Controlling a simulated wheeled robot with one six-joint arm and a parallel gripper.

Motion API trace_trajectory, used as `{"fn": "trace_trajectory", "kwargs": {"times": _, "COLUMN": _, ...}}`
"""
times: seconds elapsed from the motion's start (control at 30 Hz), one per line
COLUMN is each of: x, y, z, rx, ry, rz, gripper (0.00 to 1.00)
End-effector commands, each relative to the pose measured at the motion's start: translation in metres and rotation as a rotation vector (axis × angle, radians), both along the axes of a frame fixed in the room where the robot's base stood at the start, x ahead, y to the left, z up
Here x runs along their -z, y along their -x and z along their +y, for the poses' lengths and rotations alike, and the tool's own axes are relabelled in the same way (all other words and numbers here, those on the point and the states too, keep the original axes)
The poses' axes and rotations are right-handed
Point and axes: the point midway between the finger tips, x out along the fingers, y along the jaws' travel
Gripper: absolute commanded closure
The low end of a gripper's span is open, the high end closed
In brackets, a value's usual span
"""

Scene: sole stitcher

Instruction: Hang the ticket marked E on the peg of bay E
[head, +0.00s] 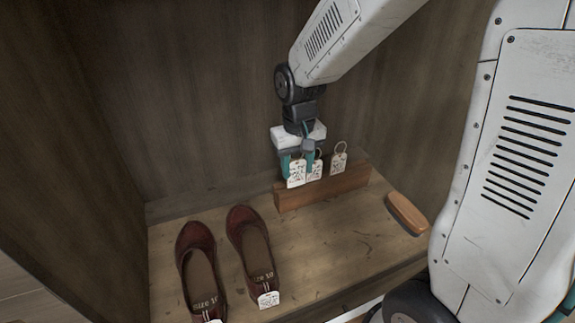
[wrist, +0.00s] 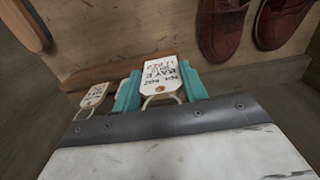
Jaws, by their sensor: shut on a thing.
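My gripper (head: 298,165) has teal fingers, which also show in the wrist view (wrist: 160,92). It is shut on a white ticket with a ring (wrist: 160,72). The print on this ticket is upside down in the wrist view and appears to read BAY E. In the head view the held ticket (head: 296,175) is the leftmost of three, at the left end of a wooden block (head: 322,193). A middle ticket (head: 315,171) and a right ticket (head: 338,163) are beside it; their print is too small to read. I cannot make out bay E's peg.
A pair of dark red shoes (head: 203,262) stands on the wooden shelf (head: 320,255), with a white tag (head: 268,299) at the right shoe's heel. A brown brush (head: 407,212) lies right of the block. Wooden walls enclose the shelf at left and back.

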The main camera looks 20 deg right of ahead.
Motion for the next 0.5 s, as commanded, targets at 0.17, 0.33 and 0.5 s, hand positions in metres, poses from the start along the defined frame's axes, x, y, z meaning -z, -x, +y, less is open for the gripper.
{"fn": "trace_trajectory", "kwargs": {"times": 0.17, "x": 0.005, "y": -0.041, "z": 0.000, "rx": 0.002, "ry": 0.000, "rz": 0.002, "gripper": 0.82}}
{"fn": "trace_trajectory", "kwargs": {"times": 0.33, "x": 0.006, "y": -0.057, "z": 0.000, "rx": 0.003, "ry": 0.000, "rz": 0.001, "gripper": 0.82}}
{"fn": "trace_trajectory", "kwargs": {"times": 0.5, "x": 0.020, "y": -0.058, "z": 0.000, "rx": 0.003, "ry": 0.000, "rz": 0.003, "gripper": 0.82}}
